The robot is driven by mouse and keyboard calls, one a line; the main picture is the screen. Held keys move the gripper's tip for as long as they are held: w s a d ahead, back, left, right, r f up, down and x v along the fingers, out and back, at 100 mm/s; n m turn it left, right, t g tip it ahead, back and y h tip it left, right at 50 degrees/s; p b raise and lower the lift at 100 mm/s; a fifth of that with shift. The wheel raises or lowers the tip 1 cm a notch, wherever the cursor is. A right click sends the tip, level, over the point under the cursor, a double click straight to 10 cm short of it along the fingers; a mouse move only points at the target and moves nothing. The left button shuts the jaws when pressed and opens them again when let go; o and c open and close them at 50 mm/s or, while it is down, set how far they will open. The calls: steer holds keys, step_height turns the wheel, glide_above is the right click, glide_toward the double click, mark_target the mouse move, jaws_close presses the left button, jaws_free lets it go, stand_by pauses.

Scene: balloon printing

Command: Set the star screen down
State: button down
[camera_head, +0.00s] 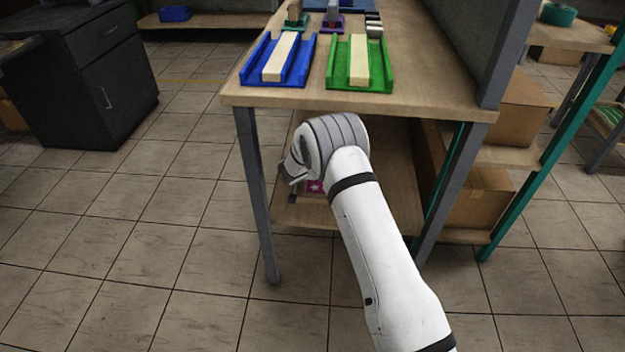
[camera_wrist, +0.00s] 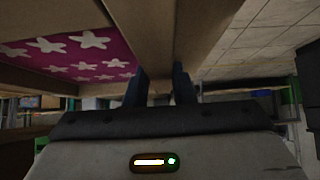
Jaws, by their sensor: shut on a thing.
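The star screen (camera_wrist: 75,52) is magenta with white stars in a wooden frame; it fills the upper left of the wrist view. My gripper (camera_wrist: 162,84) has its two dark fingers on either side of the frame's wooden bar and is shut on it. In the head view a small magenta patch of the screen (camera_head: 316,186) shows under the tabletop, just above the lower shelf; my arm hides the rest. I cannot tell whether the screen touches the shelf. My fingertips are hidden in the head view.
The table (camera_head: 262,97) holds a blue tray (camera_head: 299,70) and a green tray (camera_head: 336,77), each with a pale bar. The lower shelf (camera_head: 300,213) lies between the table legs. Cardboard boxes (camera_head: 482,205) stand at right. A black cabinet (camera_head: 75,75) stands at left, with open tiled floor between.

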steer(key=f, duration=0.1)
steer(key=f+b, duration=0.1)
steer(key=f, duration=0.1)
steer(key=f+b, duration=0.1)
steer(key=shift+s+a+f, duration=0.1)
steer(key=shift+a+f, duration=0.15)
steer(key=shift+f, duration=0.1)
steer(key=shift+r, duration=0.1)
steer(key=c, duration=1.2)
jaws_free()
steer(key=shift+c, duration=0.2)
